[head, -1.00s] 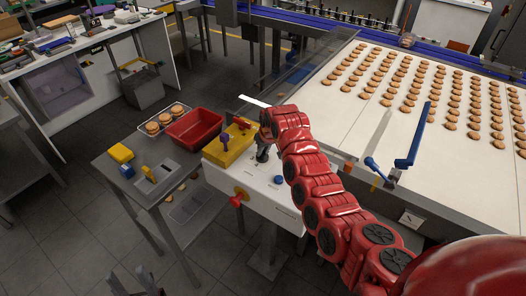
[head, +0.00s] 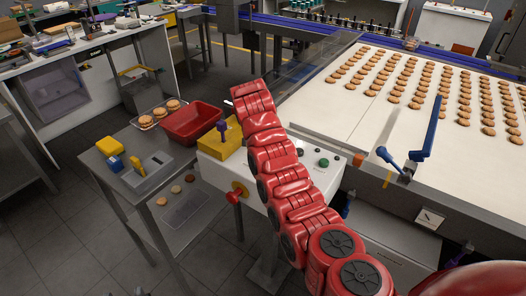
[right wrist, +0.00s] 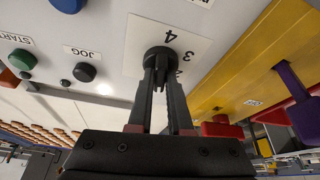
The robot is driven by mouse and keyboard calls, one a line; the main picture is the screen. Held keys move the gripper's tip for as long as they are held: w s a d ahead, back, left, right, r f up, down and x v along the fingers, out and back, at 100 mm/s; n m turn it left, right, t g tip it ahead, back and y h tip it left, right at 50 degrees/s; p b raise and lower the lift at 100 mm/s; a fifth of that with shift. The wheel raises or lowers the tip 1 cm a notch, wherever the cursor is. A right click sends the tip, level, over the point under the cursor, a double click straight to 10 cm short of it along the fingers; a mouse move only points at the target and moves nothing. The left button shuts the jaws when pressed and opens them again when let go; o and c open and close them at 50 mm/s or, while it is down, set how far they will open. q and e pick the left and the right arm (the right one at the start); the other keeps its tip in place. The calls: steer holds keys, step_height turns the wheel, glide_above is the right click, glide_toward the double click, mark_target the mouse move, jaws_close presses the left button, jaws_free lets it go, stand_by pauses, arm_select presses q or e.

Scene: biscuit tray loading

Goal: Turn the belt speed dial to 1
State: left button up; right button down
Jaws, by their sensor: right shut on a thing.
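The belt speed dial (right wrist: 160,58) is a black knob on a white plate (right wrist: 140,35) with the numbers 4 and 3 beside it; part of the scale is hidden. My right gripper (right wrist: 160,85) is shut on the dial, with its dark fingers at the knob in the right wrist view. In the head view my red right arm covers the dial and the gripper on the white control box (head: 322,182). Of my left gripper only a small dark tip (head: 140,292) shows at the bottom edge.
The green START button (right wrist: 22,60) and black JOG button (right wrist: 84,72) sit close by on the panel. A yellow box (head: 215,146) with a purple lever (head: 222,126) stands beside it. A red emergency knob (head: 233,197) is on the box front. The biscuit belt (head: 345,112) lies behind.

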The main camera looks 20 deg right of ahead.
steer(key=shift+a+m+g+h+b, duration=0.1)
steer(key=shift+m+g+h+b, duration=0.25)
steer(key=shift+m+b, duration=0.75)
steer(key=c, duration=0.8)
jaws_free()
steer(key=shift+c, duration=0.2)
steer(key=shift+a+r, duration=0.1)
steer(key=shift+r, duration=0.25)
steer(key=v, duration=1.6)
steer(key=shift+r+p, duration=0.3)
steer(key=shift+p, duration=0.05)
